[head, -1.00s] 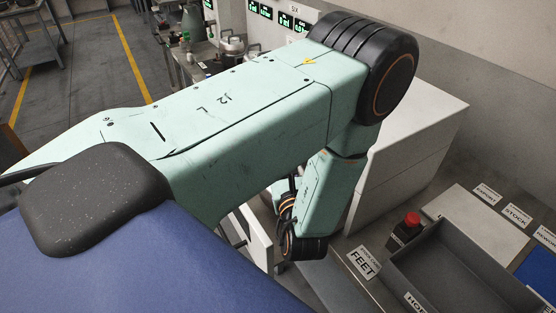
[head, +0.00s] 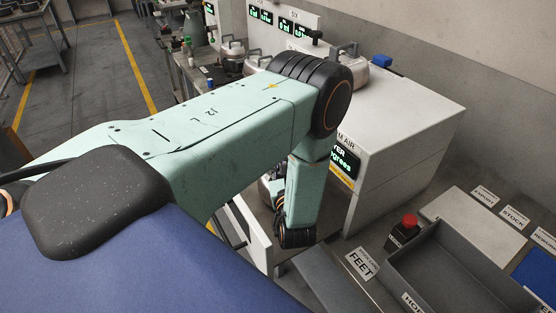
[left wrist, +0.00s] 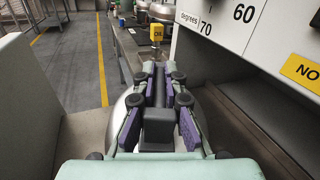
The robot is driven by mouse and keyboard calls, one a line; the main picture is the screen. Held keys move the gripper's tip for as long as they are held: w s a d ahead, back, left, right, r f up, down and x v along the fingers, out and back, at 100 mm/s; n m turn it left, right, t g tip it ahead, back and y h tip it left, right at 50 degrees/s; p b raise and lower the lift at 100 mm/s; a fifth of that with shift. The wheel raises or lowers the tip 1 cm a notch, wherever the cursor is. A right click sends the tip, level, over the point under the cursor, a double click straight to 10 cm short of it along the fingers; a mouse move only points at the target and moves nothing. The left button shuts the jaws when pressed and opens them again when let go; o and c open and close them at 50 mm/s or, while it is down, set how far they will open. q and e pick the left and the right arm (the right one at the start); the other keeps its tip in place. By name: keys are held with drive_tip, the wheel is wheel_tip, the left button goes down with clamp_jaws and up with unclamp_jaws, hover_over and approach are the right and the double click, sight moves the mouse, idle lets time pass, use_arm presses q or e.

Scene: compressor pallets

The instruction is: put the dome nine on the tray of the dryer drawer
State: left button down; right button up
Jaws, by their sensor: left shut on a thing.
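My left gripper (left wrist: 159,108) is shut on the dark block handle (left wrist: 157,130) of a silver dome (left wrist: 207,112). I read no number on this dome. In the head view only a sliver of it shows behind my left wrist, and my arm hides the fingers. The white dryer (head: 405,135) stands right of the dome. Its drawer (head: 252,232) is out, with the white front on the left. In the left wrist view the dome is over the grey tray (left wrist: 82,135), between drawer front and dryer. I cannot tell whether it touches the tray. My right gripper is out of view.
Silver domes stand on the back bench (head: 232,48) and another on top of the dryer (head: 350,65). A grey bin (head: 455,270) and a red-topped button box (head: 404,231) are at the lower right.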

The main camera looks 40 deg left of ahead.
use_arm(q)
drive_tip(key=shift+w+a+f+b, duration=0.3)
drive_tip(key=shift+w+a+b, duration=0.1)
drive_tip(key=shift+a, duration=0.15)
drive_tip(key=shift+w+a+f+b, duration=0.25)
drive_tip(key=shift+w+a, duration=0.15)
drive_tip(key=shift+a, duration=0.1)
drive_tip(key=shift+f+b, duration=0.2)
drive_tip(key=shift+b, duration=0.15)
drive_tip(key=shift+s+d+r, duration=0.15)
drive_tip(key=shift+d+r, duration=0.05)
drive_tip(key=shift+d, duration=0.1)
drive_tip(key=shift+a, duration=0.1)
drive_tip(key=c, duration=1.8)
unclamp_jaws()
drive_tip(key=shift+a+f, duration=0.1)
drive_tip(key=shift+f, duration=0.1)
drive_tip(key=o, duration=0.3)
drive_tip(key=shift+o, duration=0.3)
drive_tip(key=shift+d+r, duration=0.15)
drive_tip(key=shift+d, duration=0.05)
